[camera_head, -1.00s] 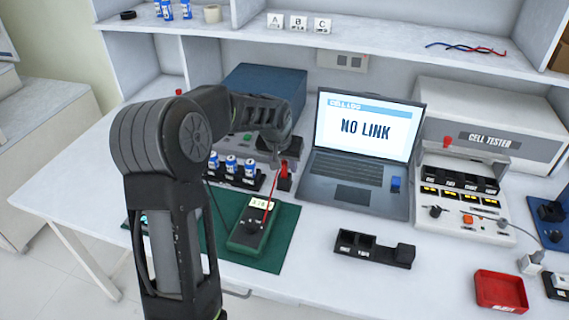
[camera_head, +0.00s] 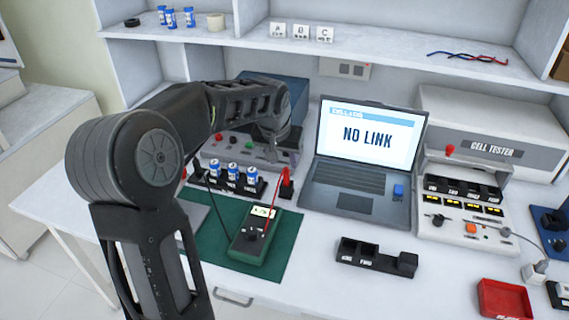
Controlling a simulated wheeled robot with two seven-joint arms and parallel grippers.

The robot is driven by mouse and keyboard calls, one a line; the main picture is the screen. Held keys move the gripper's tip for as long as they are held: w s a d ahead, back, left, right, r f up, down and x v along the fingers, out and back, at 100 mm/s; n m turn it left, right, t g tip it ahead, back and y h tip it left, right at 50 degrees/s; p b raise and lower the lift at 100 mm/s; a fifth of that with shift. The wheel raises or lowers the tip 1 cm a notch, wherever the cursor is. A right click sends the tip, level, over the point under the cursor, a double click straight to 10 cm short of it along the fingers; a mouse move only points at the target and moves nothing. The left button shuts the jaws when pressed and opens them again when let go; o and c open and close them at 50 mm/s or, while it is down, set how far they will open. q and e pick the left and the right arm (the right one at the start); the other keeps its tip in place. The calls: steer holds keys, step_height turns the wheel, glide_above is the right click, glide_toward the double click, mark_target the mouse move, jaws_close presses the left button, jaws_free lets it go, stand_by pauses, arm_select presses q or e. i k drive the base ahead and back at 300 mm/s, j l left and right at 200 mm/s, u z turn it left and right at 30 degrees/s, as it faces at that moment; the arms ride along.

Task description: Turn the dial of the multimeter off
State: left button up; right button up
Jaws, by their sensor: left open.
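The green multimeter (camera_head: 246,251) lies on a dark green mat (camera_head: 213,263) at the middle left of the bench. Its lit display (camera_head: 264,211) is at the far end and its dark dial (camera_head: 253,235) sits in the middle of its face. A red lead and a black lead run from it. My left arm comes in from the left and reaches over the bench behind the multimeter. My left gripper (camera_head: 281,145) is open, above and beyond the multimeter and apart from it; its fingertips are small and hard to make out. My right gripper is not in view.
Blue-and-white cells (camera_head: 232,171) stand in a black holder behind the multimeter. A laptop (camera_head: 355,180) reading "NO LINK" stands to the right. A black tray (camera_head: 372,261), a red bin (camera_head: 504,299) and the cell tester (camera_head: 497,150) are farther right.

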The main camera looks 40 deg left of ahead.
mark_target(251, 233)
steer(key=k+l, duration=0.25)
steer(key=k, duration=0.2)
steer(key=k+l, duration=0.25)
steer(key=k, duration=0.25)
